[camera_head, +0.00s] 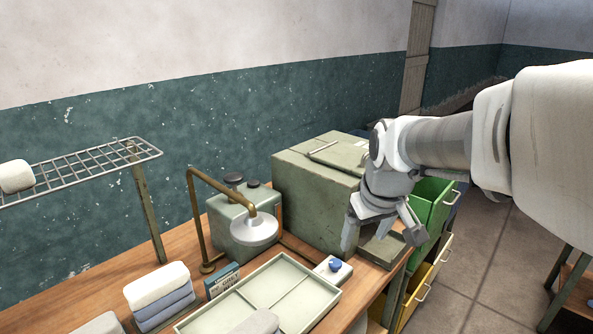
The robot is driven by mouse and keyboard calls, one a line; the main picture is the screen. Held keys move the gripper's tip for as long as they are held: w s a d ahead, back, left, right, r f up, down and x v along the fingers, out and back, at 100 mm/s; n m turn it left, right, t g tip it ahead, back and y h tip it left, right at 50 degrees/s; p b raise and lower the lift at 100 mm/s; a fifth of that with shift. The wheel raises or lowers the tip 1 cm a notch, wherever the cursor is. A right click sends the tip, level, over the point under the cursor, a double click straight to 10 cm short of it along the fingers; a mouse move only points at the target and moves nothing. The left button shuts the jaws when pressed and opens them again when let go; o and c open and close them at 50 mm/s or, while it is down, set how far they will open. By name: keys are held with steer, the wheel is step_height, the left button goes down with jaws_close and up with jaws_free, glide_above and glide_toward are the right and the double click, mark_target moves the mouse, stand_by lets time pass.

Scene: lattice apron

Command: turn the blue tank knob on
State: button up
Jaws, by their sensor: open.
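A small blue knob (335,266) sits on top of a pale block (333,272) at the right corner of the tray, near the counter's front edge. Which way the knob is turned is too small to tell. A grey-green tank (232,238) with dark caps on top stands farther back to the left. My gripper (381,240) is open, pointing down, to the right of and above the blue knob in the picture. Nothing shows between its fingers, and it appears apart from the knob.
A large green box (312,190) stands behind the gripper. A brass pipe (222,185) with a round pale head arches before the tank. A divided tray (262,297), folded towels (160,295) and a small sign (222,280) occupy the wooden counter (92,298).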

steer(key=n+y+b, duration=0.1)
steer(key=y, duration=0.1)
glide_toward(336, 262)
steer(key=x, duration=0.8)
steer(key=shift+f, duration=0.15)
jaws_close()
steer(key=shift+a+b, duration=0.1)
steer(key=shift+b, duration=0.2)
